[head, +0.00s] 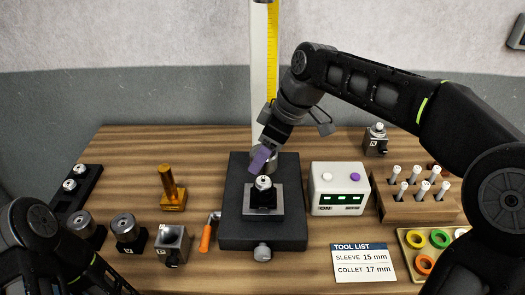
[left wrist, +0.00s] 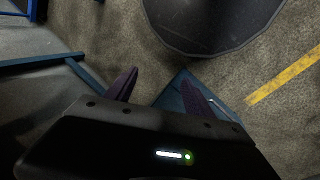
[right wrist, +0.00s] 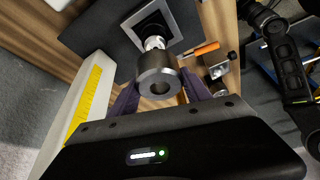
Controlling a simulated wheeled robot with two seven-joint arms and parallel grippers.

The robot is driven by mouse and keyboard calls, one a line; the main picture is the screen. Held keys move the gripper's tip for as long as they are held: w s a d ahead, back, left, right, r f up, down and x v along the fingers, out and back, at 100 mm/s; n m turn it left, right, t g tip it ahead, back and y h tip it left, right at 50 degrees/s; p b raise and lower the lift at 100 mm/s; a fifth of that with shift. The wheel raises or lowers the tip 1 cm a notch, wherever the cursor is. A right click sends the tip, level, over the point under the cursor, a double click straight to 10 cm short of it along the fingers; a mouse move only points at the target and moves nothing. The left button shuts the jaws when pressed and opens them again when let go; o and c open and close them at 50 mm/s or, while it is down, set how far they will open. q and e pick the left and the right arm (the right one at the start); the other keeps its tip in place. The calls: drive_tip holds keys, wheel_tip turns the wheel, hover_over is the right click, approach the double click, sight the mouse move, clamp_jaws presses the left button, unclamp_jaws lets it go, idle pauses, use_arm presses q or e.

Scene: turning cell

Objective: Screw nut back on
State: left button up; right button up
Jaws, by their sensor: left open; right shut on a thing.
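A grey metal nut (right wrist: 158,83), a short cylinder with a central hole, is held between the purple fingers of my right gripper (right wrist: 160,92). In the head view the right gripper (head: 263,157) holds the nut (head: 272,162), partly hidden by a finger, above and just behind the silver-topped part (head: 264,183) on the dark fixture (head: 235,230). That part also shows beyond the nut in the right wrist view (right wrist: 154,43); I cannot tell whether they touch. My left gripper (left wrist: 158,85) is open and empty over the floor.
An orange-handled tool (head: 206,236) lies left of the fixture. Capped black stands (head: 124,228), a brass post (head: 171,188) and a grey block (head: 172,243) stand further left. A white control box (head: 339,189), a peg rack (head: 420,208) and a tool list card (head: 363,262) are right.

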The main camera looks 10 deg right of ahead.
sight(262, 180)
drive_tip(key=shift+f+b, duration=2.8)
drive_tip(key=shift+f, duration=0.85)
drive_tip(key=shift+f+b, duration=0.45)
drive_tip(key=shift+f, duration=0.1)
drive_tip(key=o, duration=1.6)
drive_tip(key=shift+v, duration=3.9)
